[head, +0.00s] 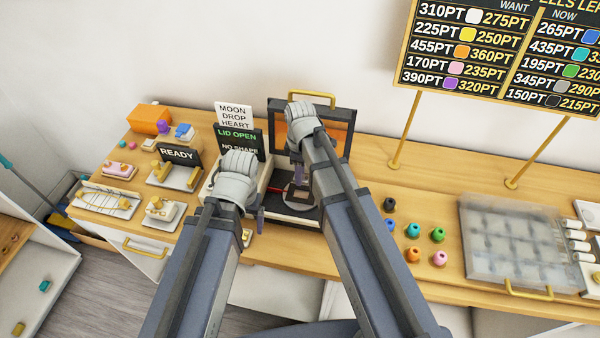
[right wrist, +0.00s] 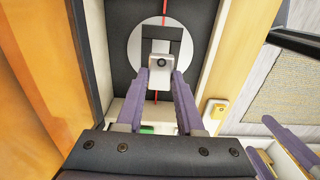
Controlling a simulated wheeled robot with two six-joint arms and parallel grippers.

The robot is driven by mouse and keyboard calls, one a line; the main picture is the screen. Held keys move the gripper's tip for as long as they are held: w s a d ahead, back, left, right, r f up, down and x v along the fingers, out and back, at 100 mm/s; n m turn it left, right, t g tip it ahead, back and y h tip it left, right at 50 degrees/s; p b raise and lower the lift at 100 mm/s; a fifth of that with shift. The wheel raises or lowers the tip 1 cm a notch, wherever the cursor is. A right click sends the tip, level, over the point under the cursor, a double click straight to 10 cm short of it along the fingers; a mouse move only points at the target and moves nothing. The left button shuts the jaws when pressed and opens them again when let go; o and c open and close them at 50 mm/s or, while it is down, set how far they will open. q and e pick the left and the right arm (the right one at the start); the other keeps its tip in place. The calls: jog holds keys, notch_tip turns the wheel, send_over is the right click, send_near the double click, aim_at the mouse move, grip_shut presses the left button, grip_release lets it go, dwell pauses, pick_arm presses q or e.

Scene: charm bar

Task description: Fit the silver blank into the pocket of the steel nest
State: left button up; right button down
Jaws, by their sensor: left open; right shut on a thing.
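The steel nest (right wrist: 136,46) is a round silver plate with a dark squarish pocket, on a black bed crossed by a red line. In the head view the nest (head: 300,206) shows partly behind my right arm. The silver blank (right wrist: 160,75), a small pale block with a dark round hole, is between the fingertips of my right gripper (right wrist: 160,84), which is shut on it. The blank overlaps the lower part of the pocket; I cannot tell whether it is above or inside it. My left gripper (head: 259,222) is open and empty, left of the nest.
An open orange-windowed lid (head: 341,130) stands behind the nest. A "LID OPEN" sign (head: 238,140) and a "READY" sign (head: 178,153) stand to the left. Several coloured pegs (head: 413,230) and a clear-lidded case (head: 510,245) lie to the right. A small yellow piece (right wrist: 217,109) sits beside the bed.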

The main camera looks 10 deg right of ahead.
pick_arm(q)
jog(key=shift+f+b, duration=2.75)
jog(key=shift+f, duration=0.05)
pick_arm(e)
send_over(300, 194)
jog(key=shift+f, duration=2.8)
pick_arm(q)
jog(key=shift+f+b, duration=0.8)
pick_arm(e)
jog(key=shift+f, duration=0.85)
jog(key=shift+c, duration=2.3)
grip_release()
pick_arm(q)
jog(key=shift+r, duration=0.15)
pick_arm(e)
jog(key=shift+r, duration=0.2)
notch_tip(300, 194, up, 8)
jog(key=p, duration=0.8)
jog(key=shift+f, duration=0.2)
pick_arm(q)
notch_tip(300, 194, up, 8)
jog(key=shift+f, duration=0.2)
